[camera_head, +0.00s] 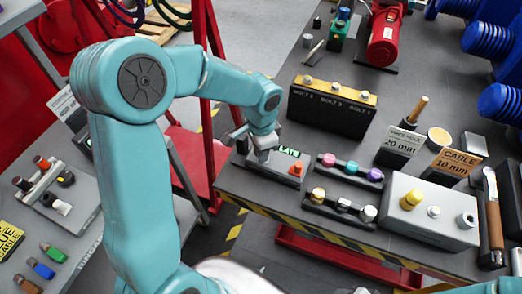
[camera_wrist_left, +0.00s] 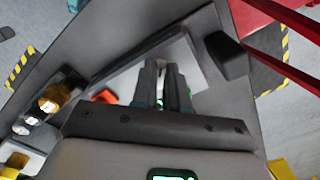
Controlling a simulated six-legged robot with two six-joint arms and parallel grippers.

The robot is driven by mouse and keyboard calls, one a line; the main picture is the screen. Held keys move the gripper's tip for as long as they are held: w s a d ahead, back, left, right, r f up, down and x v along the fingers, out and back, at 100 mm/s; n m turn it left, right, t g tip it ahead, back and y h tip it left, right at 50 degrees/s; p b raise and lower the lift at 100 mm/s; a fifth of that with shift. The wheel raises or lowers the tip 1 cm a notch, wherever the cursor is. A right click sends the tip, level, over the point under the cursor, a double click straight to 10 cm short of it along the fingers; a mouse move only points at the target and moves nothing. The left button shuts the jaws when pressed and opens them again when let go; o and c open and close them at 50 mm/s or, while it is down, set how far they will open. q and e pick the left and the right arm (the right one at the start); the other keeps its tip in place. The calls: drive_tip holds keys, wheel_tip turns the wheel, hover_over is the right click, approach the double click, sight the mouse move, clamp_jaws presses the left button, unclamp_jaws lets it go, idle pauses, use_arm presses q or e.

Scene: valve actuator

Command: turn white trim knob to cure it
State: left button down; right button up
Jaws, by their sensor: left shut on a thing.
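My left gripper (camera_head: 262,152) is down over the left part of a small grey box with a green-lit display reading "LATE" (camera_head: 288,152) and an orange-red button (camera_head: 296,168). The left wrist view shows its two dark fingers (camera_wrist_left: 166,68) close together over the pale panel (camera_wrist_left: 192,62), with the orange button (camera_wrist_left: 103,96) to their left. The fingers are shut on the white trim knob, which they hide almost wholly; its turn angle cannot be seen. My right gripper is out of view.
Right of the box stand two racks with coloured knobs (camera_head: 350,167) and metallic and white knobs (camera_head: 343,204). A black block with bolts (camera_head: 332,107) stands behind. A dark block (camera_wrist_left: 228,55) lies close right of the fingers in the wrist view. Striped tape marks the bench edge.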

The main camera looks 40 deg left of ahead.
use_arm(q)
drive_tip(key=shift+m, duration=0.4)
drive_tip(key=c, duration=1.1)
unclamp_jaws()
drive_tip(key=shift+c, duration=0.2)
drive_tip(key=shift+r, duration=0.1)
wheel_tip(320, 180, up, 16)
